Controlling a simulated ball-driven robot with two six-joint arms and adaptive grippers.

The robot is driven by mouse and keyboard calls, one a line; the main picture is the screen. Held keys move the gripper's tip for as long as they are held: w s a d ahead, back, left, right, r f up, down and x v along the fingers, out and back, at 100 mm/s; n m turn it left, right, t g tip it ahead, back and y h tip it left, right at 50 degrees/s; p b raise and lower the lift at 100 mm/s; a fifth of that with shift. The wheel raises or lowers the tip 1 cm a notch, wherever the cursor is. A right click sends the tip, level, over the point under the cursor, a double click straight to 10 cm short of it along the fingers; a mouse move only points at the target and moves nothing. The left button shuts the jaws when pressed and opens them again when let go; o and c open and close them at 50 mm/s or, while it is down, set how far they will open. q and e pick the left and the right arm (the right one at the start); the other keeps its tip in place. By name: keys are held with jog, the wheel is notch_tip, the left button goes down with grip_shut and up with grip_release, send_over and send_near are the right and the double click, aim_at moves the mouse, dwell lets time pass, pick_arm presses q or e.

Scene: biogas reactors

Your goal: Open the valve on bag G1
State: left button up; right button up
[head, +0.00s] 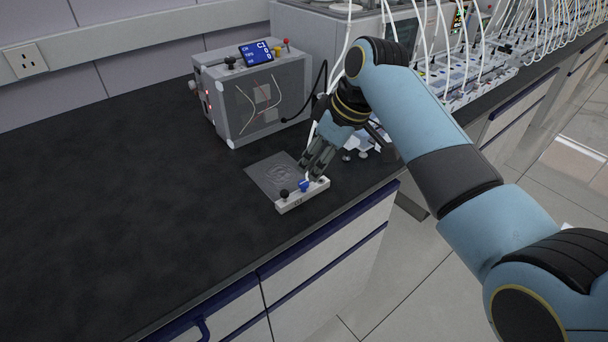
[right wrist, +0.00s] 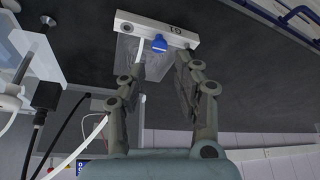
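Bag G1, a clear flat bag (head: 272,174), lies on the dark worktop, with a white bar (head: 303,197) along its near edge. The bar carries a blue valve (head: 304,186) and a black knob (head: 284,194). In the right wrist view the bar (right wrist: 130,27) bears a label that looks like G1, and the blue valve (right wrist: 159,44) shows clearly. My right gripper (head: 318,163) is just above and behind the bar. In the wrist view its fingers (right wrist: 155,72) are apart with nothing between them, the valve beyond their tips. My left gripper is out of view.
A grey box instrument (head: 262,98) with a blue display (head: 255,53) stands behind the bag. White tubes and a rack (head: 465,78) line the back right. The worktop to the left is clear. The worktop's front edge is close to the bag.

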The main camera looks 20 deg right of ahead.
aim_at(304, 183)
jog(key=x, duration=0.6)
grip_shut()
